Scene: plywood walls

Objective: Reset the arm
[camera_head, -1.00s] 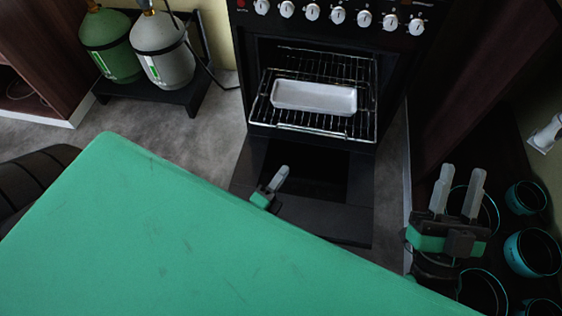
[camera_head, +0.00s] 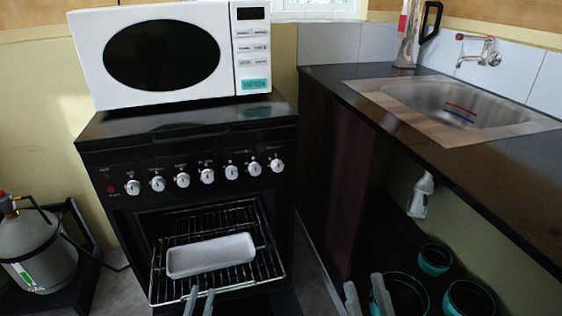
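My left gripper (camera_head: 199,295) shows only its two grey fingertips at the bottom edge, in front of the oven rack. They stand apart with nothing visible between them. My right gripper (camera_head: 366,294) shows two grey fingers at the bottom edge, in front of the dark pots. They are spread with a clear gap and look empty. The rest of both grippers and both arms is below the picture.
The black stove (camera_head: 194,145) has its oven open, with a white tray (camera_head: 211,256) on the wire rack (camera_head: 160,277). A microwave (camera_head: 165,55) stands on top. A sink counter (camera_head: 330,80) is at right, pots (camera_head: 435,259) beneath. A gas cylinder (camera_head: 35,246) stands left.

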